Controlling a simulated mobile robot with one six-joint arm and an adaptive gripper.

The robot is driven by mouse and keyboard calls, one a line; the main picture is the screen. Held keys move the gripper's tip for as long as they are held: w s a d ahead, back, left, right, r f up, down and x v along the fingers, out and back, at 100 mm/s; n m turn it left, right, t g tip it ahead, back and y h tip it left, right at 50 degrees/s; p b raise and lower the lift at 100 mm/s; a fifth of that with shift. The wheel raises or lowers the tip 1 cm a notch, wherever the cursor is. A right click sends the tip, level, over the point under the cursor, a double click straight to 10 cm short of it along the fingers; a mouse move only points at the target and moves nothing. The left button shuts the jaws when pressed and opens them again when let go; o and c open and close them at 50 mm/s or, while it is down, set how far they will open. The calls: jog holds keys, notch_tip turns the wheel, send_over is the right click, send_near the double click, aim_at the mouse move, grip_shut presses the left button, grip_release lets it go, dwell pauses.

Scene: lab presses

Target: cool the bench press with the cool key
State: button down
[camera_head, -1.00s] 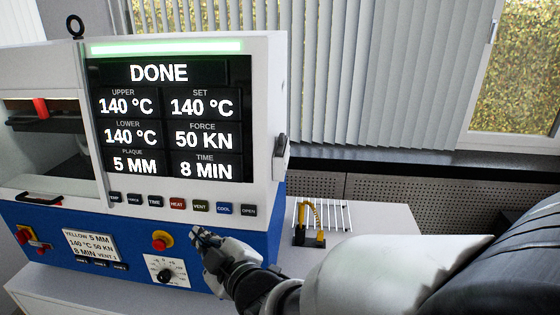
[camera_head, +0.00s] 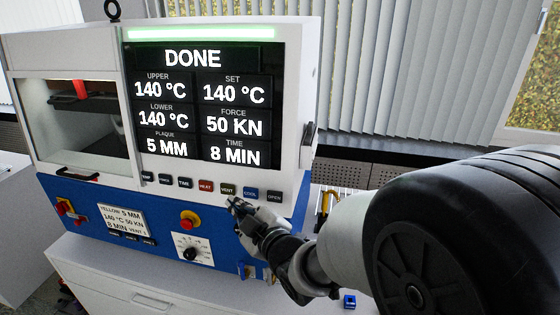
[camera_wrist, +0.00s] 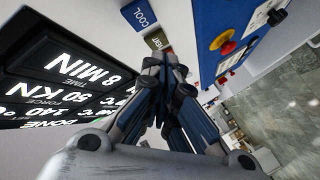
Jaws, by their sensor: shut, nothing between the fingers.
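The bench press (camera_head: 160,185) is white above and blue below, with a lit screen reading DONE, 140 °C upper and lower. The blue cool key (camera_head: 251,194) sits in the key row under the screen, between the green vent key (camera_head: 228,190) and the dark open key (camera_head: 274,197). My gripper (camera_head: 233,203) is shut and empty, its tips just below the vent key and left of the cool key. In the wrist view the cool key (camera_wrist: 138,14) lies beyond the vent key (camera_wrist: 157,40), which is just ahead of my fingertips (camera_wrist: 164,62). Contact cannot be told.
A red-and-yellow stop button (camera_head: 190,220) and a dial (camera_head: 190,252) sit on the blue front below the keys. The red heat key (camera_head: 206,187) is left of vent. A yellow-handled tool (camera_head: 326,203) stands at the right, partly behind my arm.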

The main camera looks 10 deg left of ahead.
jog(key=shift+w+d+f+b, duration=0.1)
jog(key=shift+w+f+b, duration=0.1)
jog(key=shift+w, duration=0.6)
jog(key=shift+w+f+b, duration=0.1)
jog(key=shift+w+b, duration=0.1)
jog(key=shift+w, duration=0.6)
jog(key=shift+w+b, duration=0.35)
jog(key=shift+w, duration=0.05)
jog(key=shift+w+d, duration=0.1)
jog(key=shift+w, duration=0.3)
dwell(0.8)
jog(key=shift+s, duration=0.1)
jog(key=shift+s+b, duration=0.6)
jog(key=shift+s, duration=0.1)
jog(key=shift+s+r, duration=0.1)
jog(key=shift+s+a+r+b, duration=0.15)
jog(key=shift+s+b, duration=0.35)
jog(key=shift+s, duration=0.7)
jog(key=shift+s+a+r+b, duration=0.15)
jog(key=shift+s+b, duration=0.3)
jog(key=shift+s, duration=0.75)
